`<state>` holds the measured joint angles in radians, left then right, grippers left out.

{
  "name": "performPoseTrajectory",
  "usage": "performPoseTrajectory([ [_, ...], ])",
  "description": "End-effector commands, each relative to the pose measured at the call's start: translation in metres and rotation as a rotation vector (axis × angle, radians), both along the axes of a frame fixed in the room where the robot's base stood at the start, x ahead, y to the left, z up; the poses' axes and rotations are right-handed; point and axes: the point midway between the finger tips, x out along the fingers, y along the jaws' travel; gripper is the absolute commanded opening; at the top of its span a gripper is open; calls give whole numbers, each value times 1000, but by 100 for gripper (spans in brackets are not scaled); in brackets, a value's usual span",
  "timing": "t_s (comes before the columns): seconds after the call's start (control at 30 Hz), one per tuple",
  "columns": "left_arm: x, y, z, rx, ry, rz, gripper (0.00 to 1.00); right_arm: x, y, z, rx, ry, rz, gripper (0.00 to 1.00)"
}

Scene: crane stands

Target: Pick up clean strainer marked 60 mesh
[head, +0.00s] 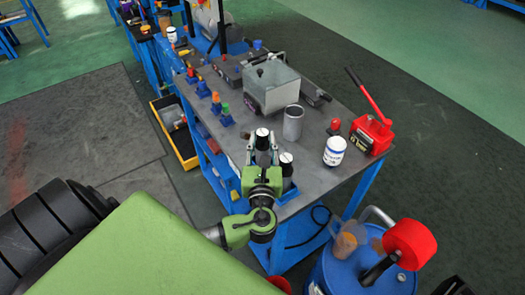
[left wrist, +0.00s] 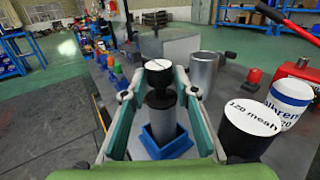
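A black strainer with a white top (left wrist: 158,66) stands upright over a grey cylinder in a blue square holder (left wrist: 180,147). It also shows in the head view (head: 262,133). The marking on its top is too small to read. My left gripper (left wrist: 160,80) is open, its fingers on either side of this strainer with narrow gaps; it also shows in the head view (head: 262,153). A second black strainer (left wrist: 240,145), its white top marked "120 mesh", stands to the right, outside the fingers; it also shows in the head view (head: 286,160). My right gripper is not in view.
A metal cup (head: 293,122), a white jar (head: 334,151) and a red jack (head: 371,132) stand to the right on the grey table (head: 315,180). Small blue-based items line the left edge. A blue drum (head: 335,275) stands in front.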

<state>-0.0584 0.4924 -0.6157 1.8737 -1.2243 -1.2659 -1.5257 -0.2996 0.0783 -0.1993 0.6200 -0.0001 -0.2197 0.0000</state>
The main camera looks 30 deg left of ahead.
Motion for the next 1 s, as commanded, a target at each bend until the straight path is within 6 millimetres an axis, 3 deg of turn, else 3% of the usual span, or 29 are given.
performPoseTrajectory([
  [0.13, 0, 0, 0, 0, 0, 0, 25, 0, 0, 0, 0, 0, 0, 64],
  [0.23, 0, 0, 0, 0, 0, 0, 0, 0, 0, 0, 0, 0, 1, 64],
  [0.67, 0, 0, 4, -1, -1, 0, 0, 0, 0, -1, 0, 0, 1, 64],
  [0.9, 0, 0, 32, -3, -6, 0, 0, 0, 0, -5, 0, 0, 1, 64],
  [1.0, -13, -9, 49, -6, -4, -1, 0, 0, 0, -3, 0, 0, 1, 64],
])
